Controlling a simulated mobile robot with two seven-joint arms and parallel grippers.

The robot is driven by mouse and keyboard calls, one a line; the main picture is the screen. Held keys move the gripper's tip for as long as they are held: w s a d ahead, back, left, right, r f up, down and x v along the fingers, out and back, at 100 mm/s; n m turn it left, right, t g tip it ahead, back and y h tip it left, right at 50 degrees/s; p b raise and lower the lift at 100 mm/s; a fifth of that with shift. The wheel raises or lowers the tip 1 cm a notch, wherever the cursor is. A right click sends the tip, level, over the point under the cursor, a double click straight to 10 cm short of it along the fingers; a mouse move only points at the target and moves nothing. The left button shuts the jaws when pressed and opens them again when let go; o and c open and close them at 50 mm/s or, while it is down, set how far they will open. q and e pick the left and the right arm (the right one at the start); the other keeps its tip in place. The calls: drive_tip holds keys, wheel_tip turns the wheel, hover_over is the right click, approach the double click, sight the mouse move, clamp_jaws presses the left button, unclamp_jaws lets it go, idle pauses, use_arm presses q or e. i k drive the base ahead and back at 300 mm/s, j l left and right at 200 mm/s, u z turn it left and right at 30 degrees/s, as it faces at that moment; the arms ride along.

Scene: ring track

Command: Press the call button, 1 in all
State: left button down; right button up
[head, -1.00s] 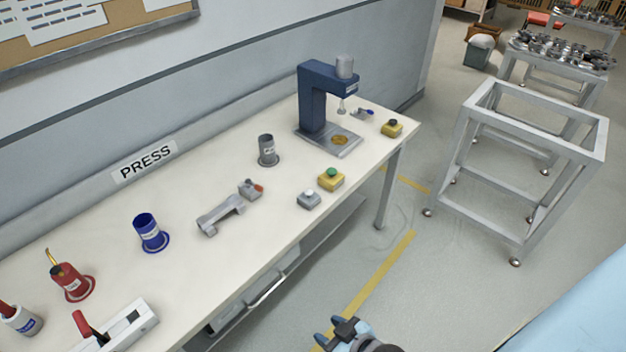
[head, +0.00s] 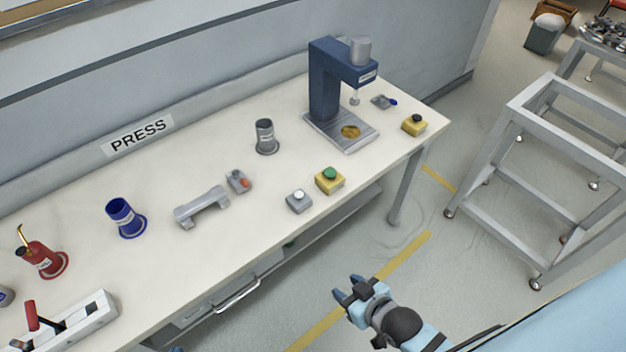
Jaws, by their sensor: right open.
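Several push buttons stand on the white bench, and I can read no label that tells which is the call button. A green button on a yellow box (head: 329,181) and a white button on a grey box (head: 299,201) sit near the front edge. A black button on a yellow box (head: 414,125) sits at the right end. A small grey unit with an orange-red part (head: 239,181) lies farther left. My right gripper (head: 347,288) is open and empty, in front of the bench over the floor, apart from all the buttons. My left gripper is not in view.
A blue press (head: 326,80) stands at the back right of the bench (head: 215,255). A grey cup (head: 265,136), a grey handle (head: 202,207), a blue cup (head: 124,217) and a red holder (head: 42,259) stand along it. A metal frame table (head: 500,225) is at right.

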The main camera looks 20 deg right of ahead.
sight(299, 194)
drive_tip(key=i+l, duration=0.1)
drive_tip(key=l, duration=0.35)
drive_tip(key=i+l, duration=0.15)
drive_tip(key=l, duration=0.25)
drive_tip(key=i+l, duration=0.1)
drive_tip(key=l, duration=0.35)
drive_tip(key=i+l, duration=0.15)
drive_tip(key=l, duration=0.25)
